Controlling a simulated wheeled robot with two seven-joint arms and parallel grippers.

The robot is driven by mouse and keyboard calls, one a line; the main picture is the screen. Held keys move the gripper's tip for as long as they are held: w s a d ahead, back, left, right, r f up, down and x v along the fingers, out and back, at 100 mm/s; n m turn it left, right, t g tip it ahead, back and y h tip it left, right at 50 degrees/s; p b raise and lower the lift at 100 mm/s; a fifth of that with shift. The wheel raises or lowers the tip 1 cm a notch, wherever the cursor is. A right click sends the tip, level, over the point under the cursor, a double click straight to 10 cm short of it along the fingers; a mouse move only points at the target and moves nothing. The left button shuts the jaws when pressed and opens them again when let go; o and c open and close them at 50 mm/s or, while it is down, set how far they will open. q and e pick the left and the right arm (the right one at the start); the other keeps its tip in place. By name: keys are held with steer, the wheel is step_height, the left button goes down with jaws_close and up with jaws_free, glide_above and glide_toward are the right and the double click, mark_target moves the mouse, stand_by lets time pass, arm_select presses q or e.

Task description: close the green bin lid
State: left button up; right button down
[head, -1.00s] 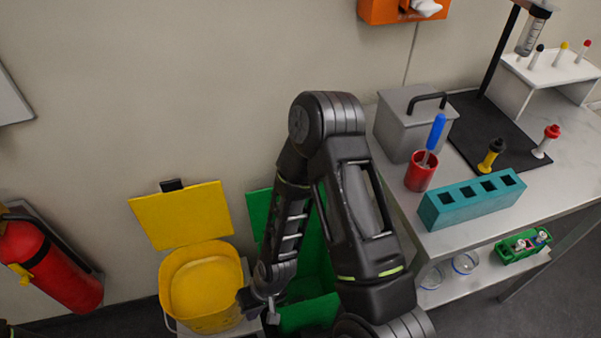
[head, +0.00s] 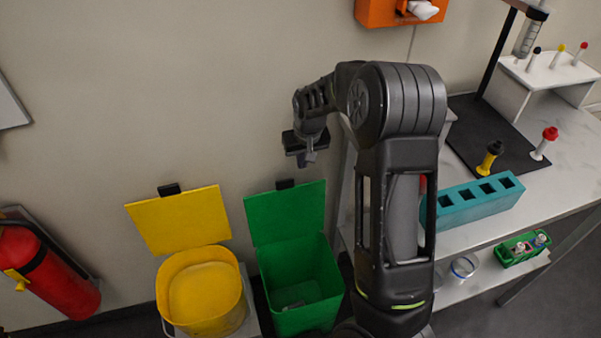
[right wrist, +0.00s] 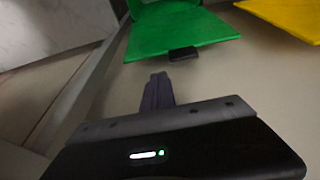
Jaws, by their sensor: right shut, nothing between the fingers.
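The green bin (head: 300,285) stands on the floor against the wall, with its green lid (head: 286,212) raised upright at the back and a dark tab (head: 285,184) on the lid's top edge. My right gripper (head: 308,160) is above and slightly right of the lid, near the wall. It is shut and empty, apart from the lid. In the right wrist view the shut fingers (right wrist: 158,90) point toward the lid (right wrist: 178,32) and its dark tab (right wrist: 183,54), with a gap between. My left gripper is not in view.
A yellow bin (head: 203,318) with its yellow lid (head: 180,220) open stands left of the green bin. A fire extinguisher (head: 55,275) is at the far left. A bench with a teal rack (head: 480,201) is at the right. The wall above the bins is clear.

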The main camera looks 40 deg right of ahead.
steer(key=x, duration=1)
